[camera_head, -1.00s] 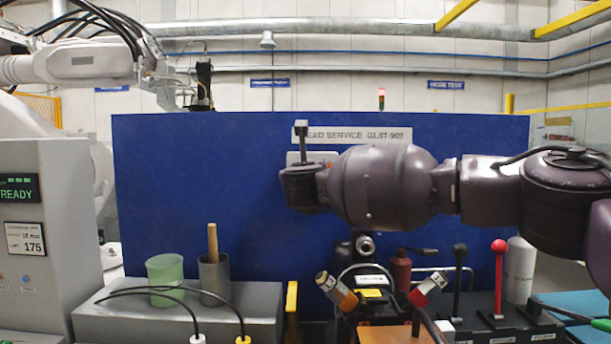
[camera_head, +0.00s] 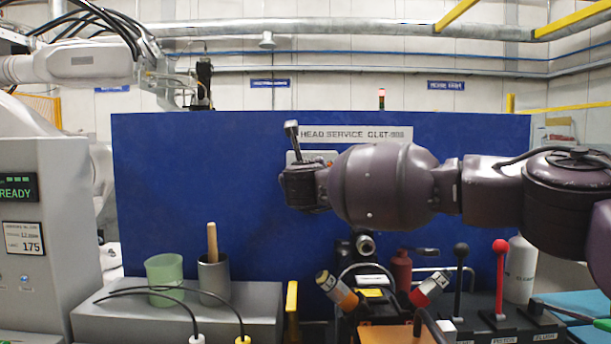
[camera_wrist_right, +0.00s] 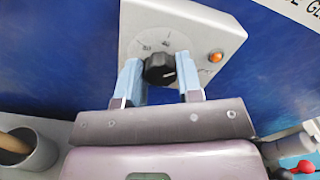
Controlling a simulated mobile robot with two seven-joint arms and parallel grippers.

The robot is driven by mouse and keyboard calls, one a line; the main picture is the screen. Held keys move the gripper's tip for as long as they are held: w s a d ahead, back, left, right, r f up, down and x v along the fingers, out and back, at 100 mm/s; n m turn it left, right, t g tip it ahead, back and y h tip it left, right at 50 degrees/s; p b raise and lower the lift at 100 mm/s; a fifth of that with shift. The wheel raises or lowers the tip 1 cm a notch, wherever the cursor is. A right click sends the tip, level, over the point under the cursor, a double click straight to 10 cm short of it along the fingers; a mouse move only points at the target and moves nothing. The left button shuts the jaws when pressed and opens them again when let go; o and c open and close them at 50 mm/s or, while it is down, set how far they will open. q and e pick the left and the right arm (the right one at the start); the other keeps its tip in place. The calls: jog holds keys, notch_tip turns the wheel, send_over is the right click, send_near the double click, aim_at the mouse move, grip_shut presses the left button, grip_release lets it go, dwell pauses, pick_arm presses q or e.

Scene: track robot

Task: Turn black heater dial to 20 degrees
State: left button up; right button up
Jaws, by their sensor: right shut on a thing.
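The black dial (camera_wrist_right: 160,69) sits on a white-grey control box (camera_wrist_right: 180,15) on the blue panel, seen in the right wrist view. It has a white pointer mark, and faint scale marks surround it; I cannot read their numbers. My right gripper (camera_wrist_right: 161,75) is shut on the dial, with one pale blue finger at each side. In the head view my right gripper and wrist (camera_head: 300,185) cover the dial and most of the box (camera_head: 322,156). My left gripper is not in view.
An orange lamp (camera_wrist_right: 215,57) is on the box beside the dial. Below the panel stand a green cup (camera_head: 165,278), a grey cup (camera_head: 214,280) with a wooden stick, a black lever (camera_head: 459,275) and a red-knobbed lever (camera_head: 499,275). The blue panel (camera_head: 190,190) left of my arm is clear.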

pick_arm(q)
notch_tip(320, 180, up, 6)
jog(key=p, duration=0.7)
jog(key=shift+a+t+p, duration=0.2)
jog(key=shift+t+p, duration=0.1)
jog(key=shift+p, duration=0.1)
pick_arm(e)
jog(key=n, duration=3.2)
jog(key=shift+d+f, duration=0.1)
jog(key=shift+f, duration=0.25)
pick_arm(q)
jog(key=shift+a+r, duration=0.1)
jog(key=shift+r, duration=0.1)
